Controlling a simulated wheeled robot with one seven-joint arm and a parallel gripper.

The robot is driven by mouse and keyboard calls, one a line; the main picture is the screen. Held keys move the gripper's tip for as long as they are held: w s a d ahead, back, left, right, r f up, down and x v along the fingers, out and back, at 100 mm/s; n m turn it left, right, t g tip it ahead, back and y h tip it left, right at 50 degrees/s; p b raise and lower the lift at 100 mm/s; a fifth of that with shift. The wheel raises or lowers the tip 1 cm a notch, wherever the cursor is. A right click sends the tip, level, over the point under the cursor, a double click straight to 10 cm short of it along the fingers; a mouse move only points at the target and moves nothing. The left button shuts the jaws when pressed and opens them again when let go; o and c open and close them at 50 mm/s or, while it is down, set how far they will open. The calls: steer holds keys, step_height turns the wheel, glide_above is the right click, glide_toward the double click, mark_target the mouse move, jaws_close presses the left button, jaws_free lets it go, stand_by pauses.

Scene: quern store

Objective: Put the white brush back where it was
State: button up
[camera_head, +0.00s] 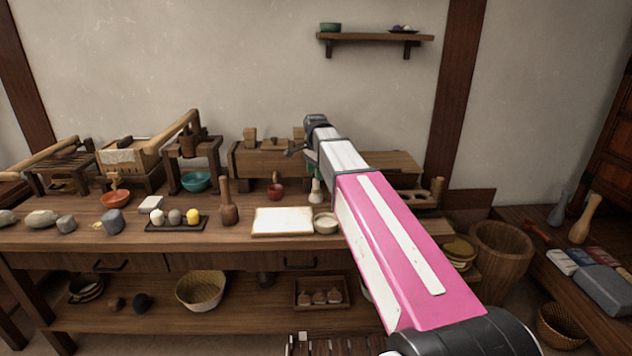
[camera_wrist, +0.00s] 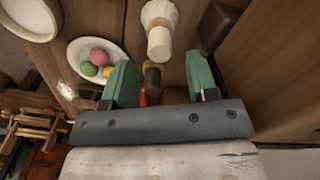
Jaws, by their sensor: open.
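The white brush (camera_head: 315,192) stands on the table in the head view, close to my gripper's green finger and partly hidden by my arm. In the wrist view, the white and cream piece just beyond the fingertips looks like the same brush (camera_wrist: 159,32). My gripper (camera_wrist: 160,60) is open, with its two green fingers spread apart. A small brown piece (camera_wrist: 152,78) shows between the fingers; whether it belongs to the brush I cannot tell. The fingers do not visibly touch the brush.
In the wrist view, a white plate (camera_wrist: 78,48) holds coloured balls. Tools crowd the table's back.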

step_height(320, 180, up, 8)
steer(key=shift+f, duration=0.25)
steer(key=shift+s, duration=0.1)
